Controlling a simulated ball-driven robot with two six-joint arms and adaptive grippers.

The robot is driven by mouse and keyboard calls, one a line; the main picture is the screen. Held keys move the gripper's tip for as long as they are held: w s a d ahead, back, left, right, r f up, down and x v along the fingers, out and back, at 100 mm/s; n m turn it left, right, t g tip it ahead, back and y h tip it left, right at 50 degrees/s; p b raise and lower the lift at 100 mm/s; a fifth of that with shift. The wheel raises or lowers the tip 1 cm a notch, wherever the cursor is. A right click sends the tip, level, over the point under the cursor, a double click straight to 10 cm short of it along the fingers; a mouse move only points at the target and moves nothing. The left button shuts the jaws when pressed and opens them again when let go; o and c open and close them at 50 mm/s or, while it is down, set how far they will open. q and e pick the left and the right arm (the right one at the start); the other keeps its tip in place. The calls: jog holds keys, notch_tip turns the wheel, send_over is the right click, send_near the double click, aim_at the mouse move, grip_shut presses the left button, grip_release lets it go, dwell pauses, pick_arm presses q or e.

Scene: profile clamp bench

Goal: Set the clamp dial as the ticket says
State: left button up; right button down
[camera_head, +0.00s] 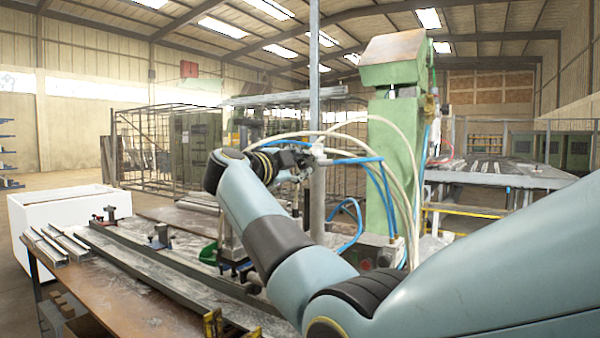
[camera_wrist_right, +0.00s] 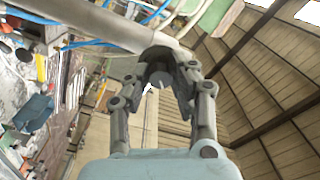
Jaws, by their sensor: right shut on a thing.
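My right gripper (camera_head: 298,165) reaches out to the vertical metal post in the middle of the head view. In the right wrist view the fingers of my right gripper (camera_wrist_right: 163,80) close around a small grey round knob (camera_wrist_right: 159,77), which looks like the clamp dial. A small pale mark shows beside the knob. In the head view the knob is hidden by my gripper and arm. I cannot make out any dial scale or any readable ticket. My left gripper is in neither view.
The vertical post (camera_head: 316,75) stands close to my right gripper, with white and blue hoses (camera_head: 375,160) looping beside it. A green machine column (camera_head: 392,140) stands behind. A workbench (camera_head: 140,300) with metal profiles lies below left, beside a white box (camera_head: 60,205).

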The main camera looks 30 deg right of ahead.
jog(key=shift+f+m+b, duration=0.1)
jog(key=shift+m+b, duration=0.35)
jog(key=shift+m, duration=0.35)
jog(key=c, duration=1.1)
grip_release()
jog(key=v, duration=0.7)
jog(key=shift+a, duration=0.3)
jog(key=shift+s, duration=0.1)
